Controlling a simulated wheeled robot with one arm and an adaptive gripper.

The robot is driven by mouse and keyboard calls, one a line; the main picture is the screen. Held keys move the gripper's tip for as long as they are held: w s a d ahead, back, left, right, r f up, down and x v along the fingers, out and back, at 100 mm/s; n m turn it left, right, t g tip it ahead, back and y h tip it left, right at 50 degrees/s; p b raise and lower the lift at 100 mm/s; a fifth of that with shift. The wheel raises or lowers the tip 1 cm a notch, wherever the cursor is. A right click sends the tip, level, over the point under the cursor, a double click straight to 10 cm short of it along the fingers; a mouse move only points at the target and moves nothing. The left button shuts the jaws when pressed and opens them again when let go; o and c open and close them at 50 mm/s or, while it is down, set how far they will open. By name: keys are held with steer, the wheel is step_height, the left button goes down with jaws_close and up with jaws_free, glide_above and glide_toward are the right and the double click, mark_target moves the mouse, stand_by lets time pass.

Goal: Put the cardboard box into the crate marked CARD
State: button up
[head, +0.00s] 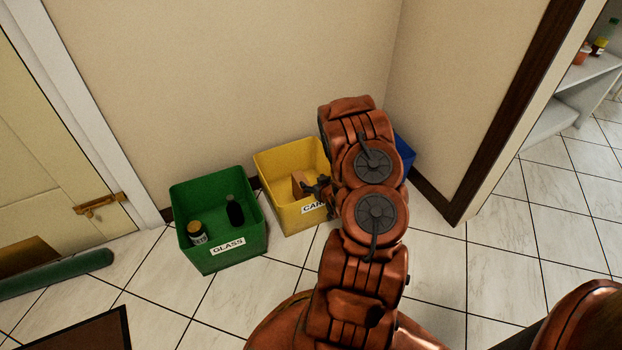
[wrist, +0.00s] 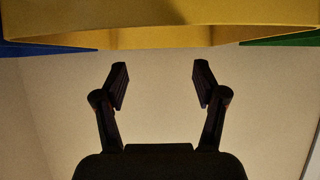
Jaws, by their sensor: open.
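The yellow crate (head: 275,165), with a label partly hidden by my arm and reading "CAR", stands on the floor against the wall. A brown piece that looks like the cardboard box (head: 298,182) shows inside it, partly hidden by my gripper. My gripper (head: 317,187) is at the crate's right part, in front of or above it; the exact height is unclear. In the wrist view my gripper (wrist: 160,80) is open with nothing between the fingers. The yellow crate's rim (wrist: 160,35) spans the top of that view, apart from the fingertips.
A green crate (head: 217,253) labelled GLASS, holding a jar (head: 197,233) and a dark bottle (head: 235,211), stands left of the yellow one. A blue crate (head: 405,153) is mostly hidden behind my arm. A wall corner and doorway edge (head: 455,205) are at the right.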

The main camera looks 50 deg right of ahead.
steer(key=a+r+n+g, duration=0.1)
steer(key=a+r+g, duration=0.35)
steer(key=r, duration=0.65)
steer(key=s+a+r+g, duration=0.5)
steer(key=s+a+r, duration=0.1)
steer(key=a+r, duration=0.45)
steer(key=s+a+r+n+g+y, duration=0.1)
steer(key=s+a+r, duration=0.3)
steer(key=s+a, duration=0.4)
steer(key=s+a+r+n+g+y, duration=0.1)
steer(key=s+a+r, duration=0.3)
steer(key=s+a, duration=0.4)
steer(key=s+a+r+n+g+y, duration=0.1)
steer(key=s+a+r+g+y, duration=0.1)
steer(key=s+a+r, duration=0.3)
steer(key=s+a+g, duration=0.1)
steer(key=s+a, duration=0.3)
steer(key=shift+a+g+y, duration=0.25)
steer(key=shift+g+y, duration=0.05)
steer(key=shift+g, duration=0.05)
steer(key=shift+s, duration=0.1)
